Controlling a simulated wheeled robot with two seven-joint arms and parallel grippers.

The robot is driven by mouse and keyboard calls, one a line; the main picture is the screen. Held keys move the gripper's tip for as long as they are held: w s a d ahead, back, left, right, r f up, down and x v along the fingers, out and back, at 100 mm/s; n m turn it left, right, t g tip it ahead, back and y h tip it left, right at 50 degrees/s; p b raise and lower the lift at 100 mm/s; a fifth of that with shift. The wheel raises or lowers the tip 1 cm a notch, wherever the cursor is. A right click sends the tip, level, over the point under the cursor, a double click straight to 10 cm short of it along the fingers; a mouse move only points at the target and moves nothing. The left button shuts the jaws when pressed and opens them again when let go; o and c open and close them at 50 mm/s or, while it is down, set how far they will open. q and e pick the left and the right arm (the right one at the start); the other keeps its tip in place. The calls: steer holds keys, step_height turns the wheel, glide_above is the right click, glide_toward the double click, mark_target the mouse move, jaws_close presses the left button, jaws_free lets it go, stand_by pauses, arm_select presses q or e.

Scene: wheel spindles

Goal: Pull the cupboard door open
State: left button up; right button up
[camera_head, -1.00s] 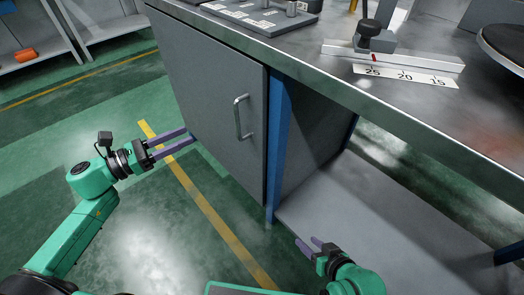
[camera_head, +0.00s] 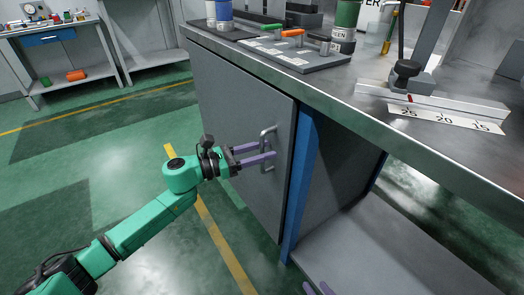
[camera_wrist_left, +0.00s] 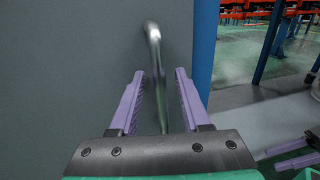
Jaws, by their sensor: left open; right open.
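The grey cupboard door (camera_head: 235,115) stands under the workbench, its right edge against the blue post (camera_head: 302,170), and looks closed. Its metal bar handle (camera_head: 263,134) is upright near that edge. My left gripper (camera_head: 268,150) is at the handle, with purple fingers apart. In the left wrist view the handle (camera_wrist_left: 153,45) runs between the open fingers of my left gripper (camera_wrist_left: 160,75), without clear contact on either side.
The workbench top (camera_head: 335,95) overhangs the door. It carries a grey tray (camera_head: 295,55) and a metal rail with a numbered scale (camera_head: 445,120). Right of the post is an open bay with a low shelf (camera_head: 380,250). The green floor left of the door is clear.

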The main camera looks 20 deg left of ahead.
arm_select(q)
jaws_close()
stand_by(1.4)
